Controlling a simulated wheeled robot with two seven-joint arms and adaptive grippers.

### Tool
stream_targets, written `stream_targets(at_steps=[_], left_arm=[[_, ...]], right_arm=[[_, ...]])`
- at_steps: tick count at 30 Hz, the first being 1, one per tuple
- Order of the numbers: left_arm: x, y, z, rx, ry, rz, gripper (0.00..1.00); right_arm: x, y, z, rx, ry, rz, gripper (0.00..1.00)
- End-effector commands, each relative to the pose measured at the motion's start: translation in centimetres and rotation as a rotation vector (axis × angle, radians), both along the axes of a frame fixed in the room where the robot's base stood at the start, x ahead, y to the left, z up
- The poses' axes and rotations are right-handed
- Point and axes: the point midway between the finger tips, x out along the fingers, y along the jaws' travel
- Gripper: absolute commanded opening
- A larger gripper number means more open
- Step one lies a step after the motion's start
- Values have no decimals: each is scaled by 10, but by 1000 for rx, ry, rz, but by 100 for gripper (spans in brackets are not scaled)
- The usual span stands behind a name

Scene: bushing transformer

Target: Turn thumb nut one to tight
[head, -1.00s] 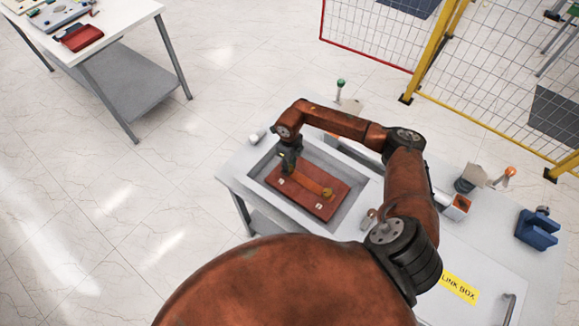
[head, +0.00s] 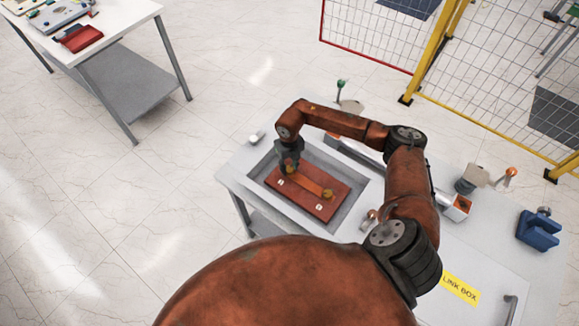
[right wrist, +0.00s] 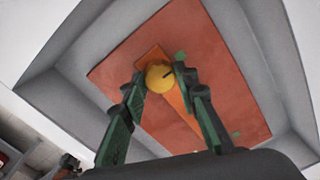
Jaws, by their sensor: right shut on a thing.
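A red-brown board (head: 330,180) lies in the recessed tray of the grey table, with an orange bar (head: 309,184) across it. A brass-yellow thumb nut (head: 291,169) sits at the bar's far left end, and another thumb nut (head: 327,193) at its near right end. My right gripper (head: 289,164) reaches down on the far left nut. In the right wrist view the fingertips (right wrist: 160,78) are shut on this round yellow nut (right wrist: 158,76), one on each side; a dark mark shows on its top. My left gripper is not in view.
The tray's grey walls (head: 347,204) surround the board. A link box lid with a yellow label (head: 460,288) lies to the right, and a blue vise-like block (head: 538,229) stands farther right. A green-topped lever (head: 341,88) stands behind the tray.

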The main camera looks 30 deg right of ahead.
Motion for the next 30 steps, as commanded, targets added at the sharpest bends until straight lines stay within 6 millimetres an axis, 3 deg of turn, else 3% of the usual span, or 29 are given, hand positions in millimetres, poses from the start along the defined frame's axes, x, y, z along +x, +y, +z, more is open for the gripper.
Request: stream_targets(at_steps=[8,9,16,25,30], left_arm=[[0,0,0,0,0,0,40],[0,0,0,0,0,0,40],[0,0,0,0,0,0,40],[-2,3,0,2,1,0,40],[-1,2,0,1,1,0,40]], right_arm=[[1,-1,1,-1,-3,-1,3],[1,-1,1,-1,-4,-1,28],[1,0,1,0,-2,0,44],[0,0,1,0,-1,0,45],[2,-1,18,-1,-5,0,45]])
